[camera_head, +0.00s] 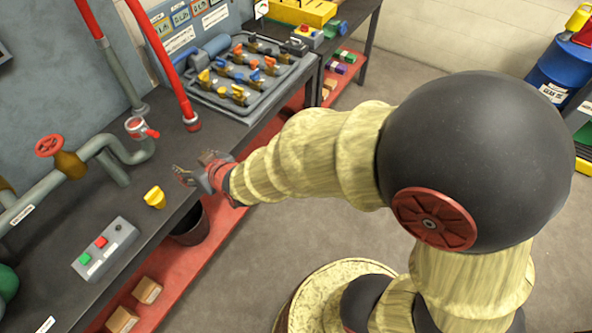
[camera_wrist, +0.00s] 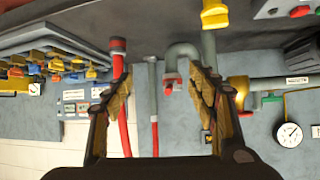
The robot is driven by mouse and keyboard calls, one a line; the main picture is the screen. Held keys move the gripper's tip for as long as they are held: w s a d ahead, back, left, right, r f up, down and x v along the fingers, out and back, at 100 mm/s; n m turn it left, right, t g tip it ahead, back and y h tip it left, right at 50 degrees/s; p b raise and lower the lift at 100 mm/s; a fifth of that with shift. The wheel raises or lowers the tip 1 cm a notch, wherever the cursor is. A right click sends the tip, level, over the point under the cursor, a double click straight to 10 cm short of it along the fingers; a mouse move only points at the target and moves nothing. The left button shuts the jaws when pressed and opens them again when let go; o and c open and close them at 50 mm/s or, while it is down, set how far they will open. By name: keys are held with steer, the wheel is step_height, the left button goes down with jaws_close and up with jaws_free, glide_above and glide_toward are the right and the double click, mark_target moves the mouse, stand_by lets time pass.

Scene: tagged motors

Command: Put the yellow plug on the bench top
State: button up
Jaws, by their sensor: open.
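The yellow plug (camera_head: 154,196) sits on the dark bench top (camera_head: 135,222), between the pipework and the control box. It also shows in the wrist view (camera_wrist: 214,14), at the top edge and beyond the right finger. My gripper (camera_head: 188,168) is over the front edge of the bench, to the right of the plug and apart from it. In the wrist view my gripper (camera_wrist: 160,72) has its fingers wide apart with nothing held between them. The plug's underside is hidden.
A grey box with red and green buttons (camera_head: 104,248) lies nearer on the bench. Grey pipes with a red valve wheel (camera_head: 49,146) and red upright pipes (camera_head: 177,62) stand behind. A tray of valves (camera_head: 240,75) is at the far end. Bare bench surrounds the plug.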

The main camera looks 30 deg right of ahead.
steer(key=s+d+r+m+g+h, duration=0.1)
steer(key=s+d+r, duration=0.25)
steer(key=d, duration=0.25)
steer(key=s+d+r+m+g+h, duration=0.1)
steer(key=s+d+r+h, duration=0.15)
steer(key=d+r, duration=0.25)
steer(key=s+d+r+m+g, duration=0.1)
steer(key=s+d, duration=0.3)
steer(key=s, duration=0.5)
steer(key=s+d+r+m+g, duration=0.1)
steer(key=s+d+r+g, duration=0.1)
steer(key=s+d, duration=0.3)
steer(key=s+r+h, duration=0.1)
steer(key=s, duration=0.2)
steer(key=shift+s+d+r, duration=0.3)
steer(key=shift+s+r, duration=0.05)
steer(key=shift+s, duration=0.05)
